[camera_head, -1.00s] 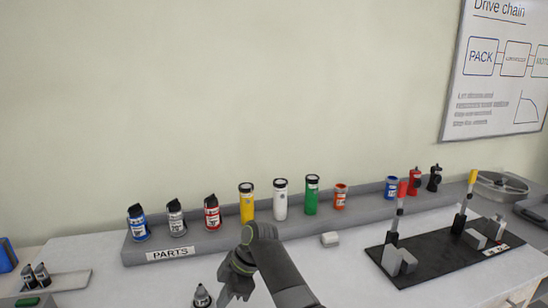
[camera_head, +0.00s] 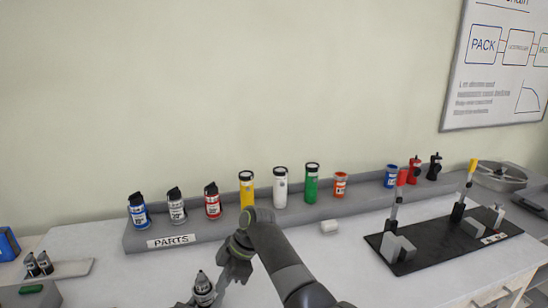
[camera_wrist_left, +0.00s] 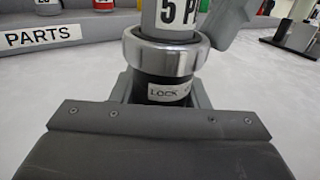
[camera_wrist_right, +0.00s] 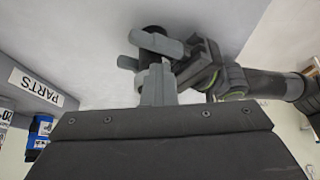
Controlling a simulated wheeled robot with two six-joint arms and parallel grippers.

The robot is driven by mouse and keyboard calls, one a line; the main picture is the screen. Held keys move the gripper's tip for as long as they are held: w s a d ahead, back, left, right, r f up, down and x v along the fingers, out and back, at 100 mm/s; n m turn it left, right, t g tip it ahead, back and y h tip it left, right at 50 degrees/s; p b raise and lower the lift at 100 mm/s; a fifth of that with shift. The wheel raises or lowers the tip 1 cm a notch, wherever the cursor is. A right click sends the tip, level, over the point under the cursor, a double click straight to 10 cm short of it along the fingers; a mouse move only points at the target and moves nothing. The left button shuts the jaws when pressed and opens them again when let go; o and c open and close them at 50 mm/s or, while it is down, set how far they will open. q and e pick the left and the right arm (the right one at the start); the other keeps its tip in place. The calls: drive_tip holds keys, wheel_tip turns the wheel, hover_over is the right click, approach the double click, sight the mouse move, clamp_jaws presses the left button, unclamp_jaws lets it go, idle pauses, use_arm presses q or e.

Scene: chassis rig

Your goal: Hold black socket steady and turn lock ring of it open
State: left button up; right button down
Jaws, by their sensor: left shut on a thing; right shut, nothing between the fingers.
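The black socket (camera_wrist_left: 158,90) carries a LOCK label and a silver lock ring (camera_wrist_left: 165,52) around its top. A pale plug marked "5 P" (camera_wrist_left: 175,14) stands in the ring. The assembly also shows upright at the bottom of the head view (camera_head: 203,290). My left gripper (camera_wrist_left: 160,100) is shut on the socket's black body, below the ring. My right gripper (camera_head: 234,270) is shut and empty, just right of the plug and ring; I cannot tell if it touches them. In the right wrist view its closed fingers (camera_wrist_right: 157,85) hide most of the socket.
A grey PARTS rack (camera_head: 215,235) with several coloured cylinders runs along the back. A black mat (camera_head: 435,244) with upright posts and grey blocks lies at the right. A small tray (camera_head: 70,268) stands left. The middle tabletop is clear.

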use_arm(q)
drive_tip(key=shift+d, duration=0.1)
use_arm(e)
drive_tip(key=shift+w+a+r, duration=0.1)
drive_tip(key=shift+w+a, duration=0.1)
drive_tip(key=shift+w, duration=0.45)
drive_tip(key=shift+w+a, duration=0.4)
drive_tip(key=shift+a, duration=0.05)
idle(0.4)
wheel_tip(320, 180, up, 6)
drive_tip(key=d, duration=0.1)
drive_tip(key=shift+w, duration=0.3)
idle(0.5)
drive_tip(key=shift+d, duration=0.1)
use_arm(q)
drive_tip(key=o, duration=1.2)
